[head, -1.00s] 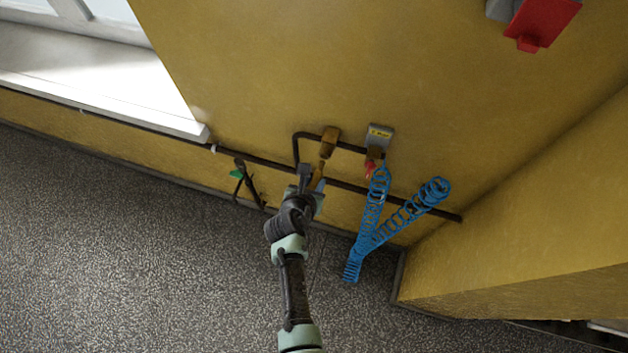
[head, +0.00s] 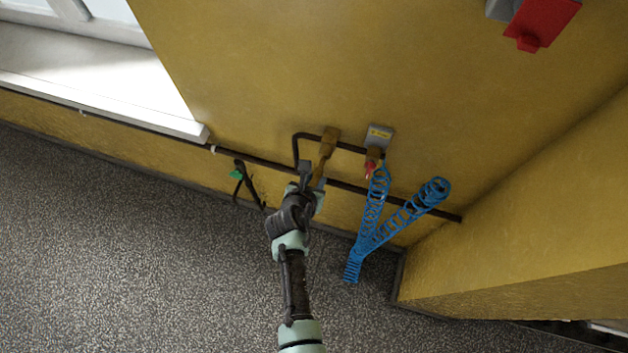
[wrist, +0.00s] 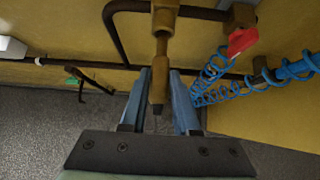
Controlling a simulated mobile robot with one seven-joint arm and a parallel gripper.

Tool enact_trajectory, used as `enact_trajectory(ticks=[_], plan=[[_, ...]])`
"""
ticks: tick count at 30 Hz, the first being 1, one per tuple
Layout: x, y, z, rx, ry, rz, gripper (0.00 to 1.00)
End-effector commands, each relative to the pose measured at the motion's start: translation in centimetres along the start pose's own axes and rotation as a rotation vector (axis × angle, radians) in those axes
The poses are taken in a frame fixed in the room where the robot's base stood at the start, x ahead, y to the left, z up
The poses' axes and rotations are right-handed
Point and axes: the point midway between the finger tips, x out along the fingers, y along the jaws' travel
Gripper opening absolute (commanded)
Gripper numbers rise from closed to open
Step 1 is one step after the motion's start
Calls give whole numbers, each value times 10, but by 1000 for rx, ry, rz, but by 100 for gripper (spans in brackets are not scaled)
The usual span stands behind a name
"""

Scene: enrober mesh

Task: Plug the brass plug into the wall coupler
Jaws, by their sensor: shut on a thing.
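The brass wall coupler (head: 330,138) sits on the dark pipe on the yellow wall. It also shows at the top of the wrist view (wrist: 165,18). My gripper (head: 312,182) is just below it. In the wrist view its two blue-grey fingers (wrist: 161,78) are shut on the brass plug (wrist: 157,88), which points up at the coupler. The plug's front end meets the coupler's lower end in the picture, roughly in line with it. I cannot tell how deep it sits. In the head view the plug (head: 319,177) is partly hidden by my gripper.
Right of the coupler, a grey wall box (head: 380,134) carries a red-tipped fitting (head: 370,168) with a blue coiled hose (head: 374,210). A dark pipe (head: 346,184) runs along the wall. A bracket with a green part (head: 237,174) is to the left.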

Motion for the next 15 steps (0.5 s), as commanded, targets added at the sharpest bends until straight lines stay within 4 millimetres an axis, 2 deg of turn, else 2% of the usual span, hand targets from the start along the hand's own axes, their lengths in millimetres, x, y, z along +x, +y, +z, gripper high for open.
enact_trajectory(ticks=[15], plan=[[9,0,10,2,-2,1,0]])
